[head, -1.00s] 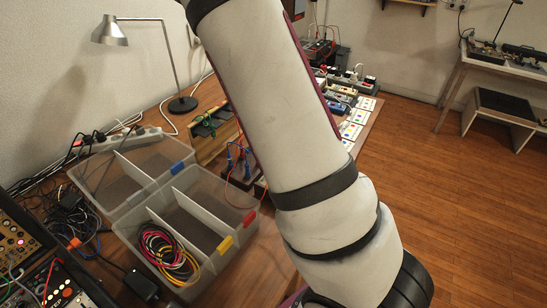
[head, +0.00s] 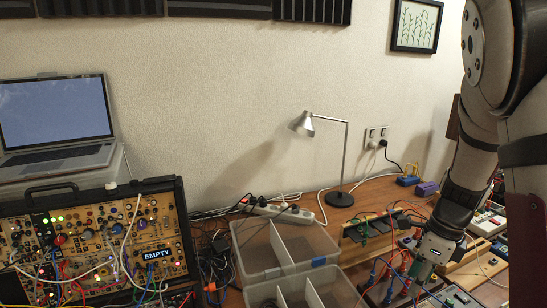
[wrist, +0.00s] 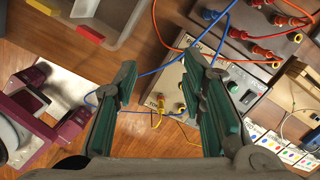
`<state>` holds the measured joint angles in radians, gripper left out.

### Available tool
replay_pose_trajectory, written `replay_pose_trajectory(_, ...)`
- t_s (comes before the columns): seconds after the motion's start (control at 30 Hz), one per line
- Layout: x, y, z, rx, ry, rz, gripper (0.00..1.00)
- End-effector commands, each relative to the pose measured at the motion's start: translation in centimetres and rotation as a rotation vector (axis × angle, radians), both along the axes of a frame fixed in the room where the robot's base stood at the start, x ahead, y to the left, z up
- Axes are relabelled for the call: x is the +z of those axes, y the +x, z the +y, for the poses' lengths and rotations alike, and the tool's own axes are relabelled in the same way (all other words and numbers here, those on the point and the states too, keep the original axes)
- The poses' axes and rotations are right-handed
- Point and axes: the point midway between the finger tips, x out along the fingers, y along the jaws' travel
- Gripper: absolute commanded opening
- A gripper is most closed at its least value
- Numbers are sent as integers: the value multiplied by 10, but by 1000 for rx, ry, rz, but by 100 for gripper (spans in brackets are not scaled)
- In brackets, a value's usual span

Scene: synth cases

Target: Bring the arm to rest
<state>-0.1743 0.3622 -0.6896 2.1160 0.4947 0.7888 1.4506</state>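My arm (head: 468,150) comes down along the right side of the head view. My gripper (head: 432,255) points down over the crowded right part of the wooden bench, and its fingertips are hard to see there. In the wrist view my gripper (wrist: 160,65) has its two green-lined fingers well apart, with nothing held between them. A blue cable (wrist: 147,74) and a grey box with knobs and a yellow plug (wrist: 160,101) show below and between the fingers.
A clear divided bin (head: 283,247) stands left of the gripper. A desk lamp (head: 345,165) stands behind. A synth case (head: 95,240) and a laptop (head: 57,120) are at left. Red-plugged cables (wrist: 262,50) lie close by the fingers. The air above the bin is free.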

Motion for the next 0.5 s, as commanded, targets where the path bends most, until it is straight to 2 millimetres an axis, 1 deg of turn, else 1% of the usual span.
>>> replay_pose_trajectory(0.03, 17, -6, 15, 111, 24, -34, 38)
replay_pose_trajectory(0.2, 60, -32, 57, 508, 47, -135, 38)
replay_pose_trajectory(0.37, 97, -65, 89, 888, 12, -233, 38)
replay_pose_trajectory(0.5, 124, -97, 111, 1220, -66, -305, 38)
